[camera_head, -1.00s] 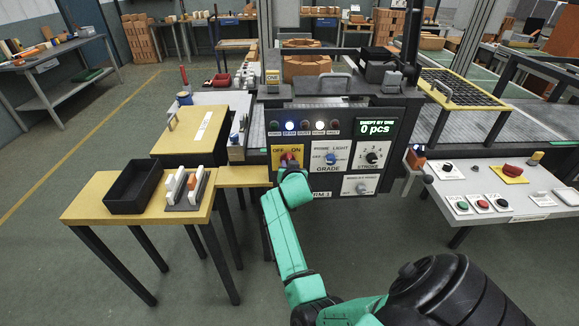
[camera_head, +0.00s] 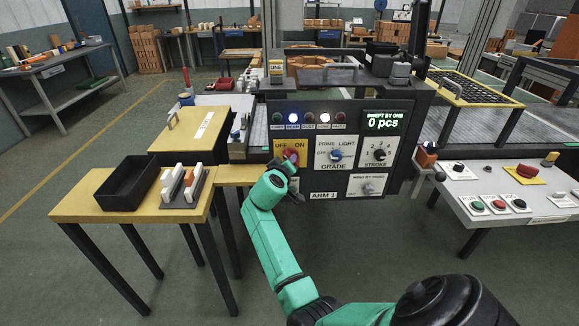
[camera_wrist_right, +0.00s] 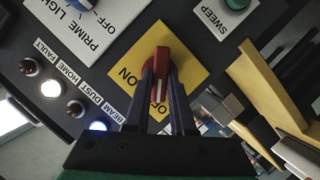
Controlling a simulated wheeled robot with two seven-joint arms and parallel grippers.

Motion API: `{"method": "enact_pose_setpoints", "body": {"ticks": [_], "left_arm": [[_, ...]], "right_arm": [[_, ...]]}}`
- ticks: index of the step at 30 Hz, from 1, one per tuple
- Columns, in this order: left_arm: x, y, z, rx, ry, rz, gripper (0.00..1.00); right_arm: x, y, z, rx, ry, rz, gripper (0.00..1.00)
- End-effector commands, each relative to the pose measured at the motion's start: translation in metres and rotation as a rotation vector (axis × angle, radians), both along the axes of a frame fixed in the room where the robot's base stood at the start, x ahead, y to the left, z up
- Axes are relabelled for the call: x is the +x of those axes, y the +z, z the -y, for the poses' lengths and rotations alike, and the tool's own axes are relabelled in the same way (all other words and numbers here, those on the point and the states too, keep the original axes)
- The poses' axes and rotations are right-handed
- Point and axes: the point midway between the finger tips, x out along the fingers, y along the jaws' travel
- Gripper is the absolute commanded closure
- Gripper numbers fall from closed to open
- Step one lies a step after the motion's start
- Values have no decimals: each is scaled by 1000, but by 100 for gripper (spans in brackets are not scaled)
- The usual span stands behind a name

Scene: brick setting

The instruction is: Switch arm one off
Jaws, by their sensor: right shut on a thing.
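The arm one panel (camera_head: 420,150) carries a yellow OFF/ON plate with a red rotary knob (camera_head: 291,155). The knob also shows in the right wrist view (camera_wrist_right: 160,62), with a white mark near its lower end there. My right gripper (camera_wrist_right: 161,82) has its two fingers on either side of the knob and is shut on it. In the head view the right gripper (camera_head: 288,165) reaches the plate from below and partly covers it. The exact knob angle is hard to tell. My left gripper is not in view.
Beside the plate sit the GRADE knob (camera_head: 336,154) and STROKE knob (camera_head: 379,153). Above them the BEAM and HOME lamps are lit; the display (camera_head: 384,122) reads 0 pcs. A yellow table (camera_head: 80,205) with a black tray (camera_head: 128,186) stands left; a button desk (camera_head: 540,190) stands right.

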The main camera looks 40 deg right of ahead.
Motion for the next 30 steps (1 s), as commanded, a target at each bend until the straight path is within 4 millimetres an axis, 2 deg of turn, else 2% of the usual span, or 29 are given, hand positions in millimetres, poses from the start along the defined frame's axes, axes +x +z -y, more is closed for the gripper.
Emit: {"method": "enact_pose_setpoints", "body": {"ticks": [1,22,23,24,25,30], "left_arm": [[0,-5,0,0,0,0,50],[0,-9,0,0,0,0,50],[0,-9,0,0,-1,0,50],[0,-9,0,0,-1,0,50],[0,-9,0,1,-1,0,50],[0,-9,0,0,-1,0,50]], "right_arm": [[-1,-7,0,-10,-4,-22,100],[-1,-7,0,-72,-4,-72,100],[-1,-7,0,-72,-4,-72,70],[-1,-7,0,-72,-4,-72,55],[-1,-6,0,-72,-4,-70,48],[-1,-4,0,-74,-3,-65,48]]}}
